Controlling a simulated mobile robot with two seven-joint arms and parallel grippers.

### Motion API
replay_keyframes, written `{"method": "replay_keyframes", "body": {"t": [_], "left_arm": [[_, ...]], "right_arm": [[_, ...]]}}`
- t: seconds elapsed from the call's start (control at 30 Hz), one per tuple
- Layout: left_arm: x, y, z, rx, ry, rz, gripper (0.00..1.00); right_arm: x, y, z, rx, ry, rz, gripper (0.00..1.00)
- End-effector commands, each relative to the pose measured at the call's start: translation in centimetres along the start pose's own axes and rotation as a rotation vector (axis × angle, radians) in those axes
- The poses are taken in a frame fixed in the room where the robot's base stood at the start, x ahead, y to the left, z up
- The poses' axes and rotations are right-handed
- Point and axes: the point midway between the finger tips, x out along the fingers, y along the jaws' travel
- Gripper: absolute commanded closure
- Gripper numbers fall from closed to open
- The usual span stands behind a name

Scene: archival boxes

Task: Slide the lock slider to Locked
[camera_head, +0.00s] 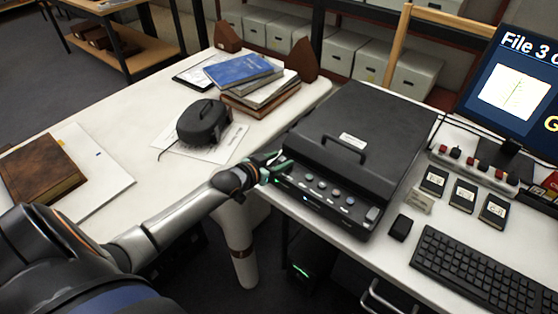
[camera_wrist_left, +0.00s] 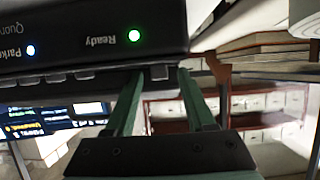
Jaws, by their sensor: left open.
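The black scanner (camera_head: 345,150) stands on the white desk, with a row of round buttons and small lights along its front. My left gripper (camera_head: 277,167) is at the left end of that front, its green fingers pointing at the scanner. In the left wrist view the scanner (camera_wrist_left: 90,35) appears upside down, with a green light marked Ready and a whitish light. The left gripper (camera_wrist_left: 160,76) is open there, its fingers on either side of a small dark tab (camera_wrist_left: 160,73), possibly the lock slider. Contact cannot be told. No Locked marking is readable.
A black case (camera_head: 205,121) and stacked books (camera_head: 250,80) lie on the left table. Right of the scanner are a keyboard (camera_head: 480,272), a small black block (camera_head: 401,227), a power strip (camera_head: 472,168) and a monitor (camera_head: 510,90). A gap separates the tables below my left arm.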

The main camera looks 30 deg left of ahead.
Motion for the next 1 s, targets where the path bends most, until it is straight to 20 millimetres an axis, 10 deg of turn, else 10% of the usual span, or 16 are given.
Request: {"method": "replay_keyframes", "body": {"t": [0.2, 0.7, 1.0], "left_arm": [[0.01, 0.03, -0.03, 0.000, 0.001, 0.001, 0.45], [-0.01, 0.01, -0.03, 0.000, 0.001, 0.000, 1.00], [-0.02, 0.00, -0.02, 0.000, 0.000, 0.000, 1.00]], "right_arm": [[-0.01, 0.00, -0.01, 0.000, 0.000, 0.000, 1.00], [0.00, 0.01, -0.01, 0.000, 0.000, 0.000, 1.00], [0.00, 0.02, -0.02, 0.000, 0.000, 0.000, 1.00]]}}
